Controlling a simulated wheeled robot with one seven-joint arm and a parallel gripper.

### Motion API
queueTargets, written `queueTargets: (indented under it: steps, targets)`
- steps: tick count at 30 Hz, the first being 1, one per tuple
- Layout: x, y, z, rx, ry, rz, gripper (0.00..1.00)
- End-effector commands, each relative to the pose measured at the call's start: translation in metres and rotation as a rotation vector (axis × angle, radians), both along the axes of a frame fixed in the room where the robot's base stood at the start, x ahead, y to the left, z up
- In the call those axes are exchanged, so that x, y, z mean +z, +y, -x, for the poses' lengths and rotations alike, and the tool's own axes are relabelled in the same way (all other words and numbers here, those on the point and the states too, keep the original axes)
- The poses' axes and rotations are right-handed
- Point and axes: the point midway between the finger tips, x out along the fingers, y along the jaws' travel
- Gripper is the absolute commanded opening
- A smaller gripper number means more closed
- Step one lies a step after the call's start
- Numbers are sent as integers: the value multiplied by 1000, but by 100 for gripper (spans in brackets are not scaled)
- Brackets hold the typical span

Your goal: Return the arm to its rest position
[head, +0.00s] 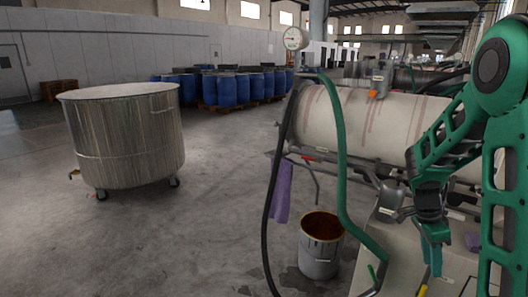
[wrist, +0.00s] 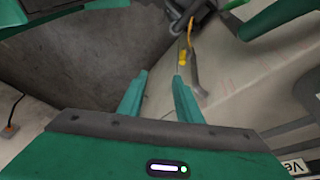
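My arm, green and dark grey, hangs at the right of the head view, in front of a large cream horizontal drum (head: 370,120). My gripper (head: 437,262) points downward beside the drum's near end. In the wrist view my gripper (wrist: 160,85) shows its two green fingers apart, with nothing between them. Beyond the fingertips lie a pale surface and a thin yellow and grey item (wrist: 186,58), too blurred to name.
A bucket (head: 320,246) with brown contents stands on the floor below the drum. A green hose (head: 343,160) and a black hose (head: 272,190) hang beside it. A purple cloth (head: 282,191) hangs there. A wheeled steel vat (head: 124,138) stands left; floor between is clear. Blue barrels (head: 226,90) stand behind.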

Motion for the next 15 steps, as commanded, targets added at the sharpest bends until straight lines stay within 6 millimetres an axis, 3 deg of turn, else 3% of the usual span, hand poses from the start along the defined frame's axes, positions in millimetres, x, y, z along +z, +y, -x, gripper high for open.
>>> queueTargets:
  steps: [1,6,15]
  targets:
    - [14,3,12,49,2,-23,32]
    - [50,18,55,257,27,-107,32]
    - [92,52,135,652,42,-237,32]
